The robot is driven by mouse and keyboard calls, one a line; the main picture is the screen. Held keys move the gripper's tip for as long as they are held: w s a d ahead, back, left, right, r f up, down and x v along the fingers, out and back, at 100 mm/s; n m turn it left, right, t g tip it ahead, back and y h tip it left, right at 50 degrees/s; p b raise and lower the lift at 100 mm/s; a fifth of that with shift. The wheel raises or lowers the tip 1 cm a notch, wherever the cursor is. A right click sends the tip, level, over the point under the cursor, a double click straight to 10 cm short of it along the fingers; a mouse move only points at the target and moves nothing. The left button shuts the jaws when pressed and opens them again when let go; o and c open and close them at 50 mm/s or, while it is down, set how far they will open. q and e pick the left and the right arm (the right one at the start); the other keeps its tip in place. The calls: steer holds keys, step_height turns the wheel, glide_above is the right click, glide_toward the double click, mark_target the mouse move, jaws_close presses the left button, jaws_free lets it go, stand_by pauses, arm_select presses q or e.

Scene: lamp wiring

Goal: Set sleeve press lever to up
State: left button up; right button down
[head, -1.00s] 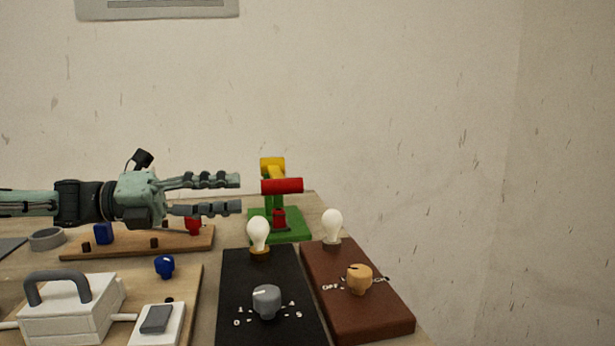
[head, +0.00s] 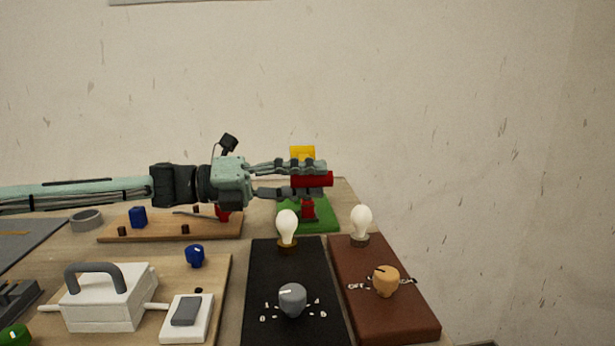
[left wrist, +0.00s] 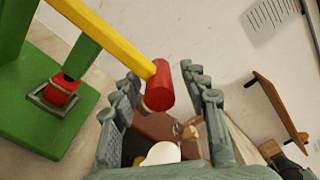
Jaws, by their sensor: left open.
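The sleeve press has a green base (head: 327,217), a yellow lever arm (head: 302,152) and a red crossbar handle (head: 326,180). It stands at the far right part of the table. My left gripper (head: 312,180) is open, with one finger above the handle and one below it in the head view. In the left wrist view the red handle (left wrist: 159,87) lies between the two open fingers (left wrist: 163,82), with no clear contact seen. The yellow arm (left wrist: 112,40) runs from the green post to it. The fingers hide part of the press in the head view. My right gripper is not in view.
In front of the press stand a black board (head: 268,285) and a brown board (head: 392,307), each with a bulb and a knob. A wooden board (head: 125,230) with small blocks lies under my left arm. A white box (head: 105,302) with a grey handle is at front left.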

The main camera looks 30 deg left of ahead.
arm_select(q)
jaws_close()
stand_by(0.4)
